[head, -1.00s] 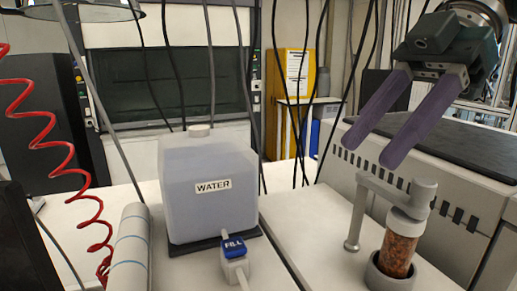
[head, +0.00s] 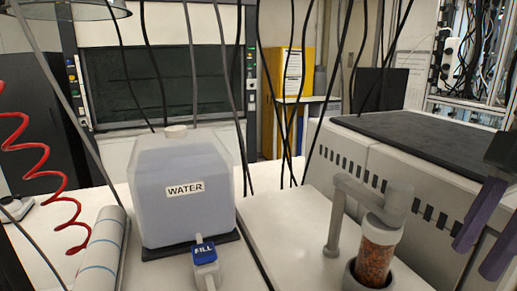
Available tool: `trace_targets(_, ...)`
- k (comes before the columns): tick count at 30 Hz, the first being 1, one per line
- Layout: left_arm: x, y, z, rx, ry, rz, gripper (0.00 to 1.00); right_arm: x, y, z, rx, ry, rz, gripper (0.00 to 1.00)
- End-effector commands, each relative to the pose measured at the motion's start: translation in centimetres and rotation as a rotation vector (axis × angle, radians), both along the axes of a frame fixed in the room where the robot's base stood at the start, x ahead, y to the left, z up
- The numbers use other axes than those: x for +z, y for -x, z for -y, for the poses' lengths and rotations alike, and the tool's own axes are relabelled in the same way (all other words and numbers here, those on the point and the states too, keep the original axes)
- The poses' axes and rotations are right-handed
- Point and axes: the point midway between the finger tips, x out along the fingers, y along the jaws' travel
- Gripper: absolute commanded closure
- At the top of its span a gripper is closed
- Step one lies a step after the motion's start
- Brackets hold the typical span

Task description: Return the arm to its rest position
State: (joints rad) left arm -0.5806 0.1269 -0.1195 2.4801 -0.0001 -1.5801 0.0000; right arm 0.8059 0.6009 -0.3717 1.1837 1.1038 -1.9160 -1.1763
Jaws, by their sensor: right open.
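My right gripper (head: 482,229) is at the right edge of the head view, partly cut off by the frame. Its two purple fingers are apart, with nothing seen between them. It is to the right of the reactor tube (head: 375,257), a clear cylinder filled with reddish-brown granules, and does not touch it. The tube stands upright in a grey round holder (head: 351,283) under a grey cap with a bent arm (head: 362,192). My left gripper is out of view.
A water tank (head: 184,205) labelled WATER stands left of centre, with a blue FILL switch (head: 203,252) in front. White machine housings (head: 400,170) with a dark top stand behind the tube. Black cables hang at the back. A red coiled hose (head: 36,172) hangs at left.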

Motion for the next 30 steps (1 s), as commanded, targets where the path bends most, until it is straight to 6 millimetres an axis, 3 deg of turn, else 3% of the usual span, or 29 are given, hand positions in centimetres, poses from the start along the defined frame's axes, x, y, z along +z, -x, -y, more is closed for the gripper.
trace_targets(1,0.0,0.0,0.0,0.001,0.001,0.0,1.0,-2.1,1.1,0.2,-0.036,0.057,-0.017,0.53)
trace_targets(6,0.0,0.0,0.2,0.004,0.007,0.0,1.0,-8.2,5.4,1.5,-0.228,0.279,-0.013,0.53)
trace_targets(11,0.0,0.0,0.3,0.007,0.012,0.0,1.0,-11.4,10.1,2.4,-0.446,0.444,0.08,0.53)
trace_targets(17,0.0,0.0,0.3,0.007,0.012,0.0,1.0,-11.2,14.2,2.9,-0.67,0.516,0.224,0.53)
trace_targets(26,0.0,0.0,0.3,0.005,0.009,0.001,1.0,-7.9,18.0,2.9,-0.914,0.498,0.393,0.53)
trace_targets(30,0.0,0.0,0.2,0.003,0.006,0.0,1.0,-8.6,18.4,0.1,-1.021,0.404,0.327,0.53)
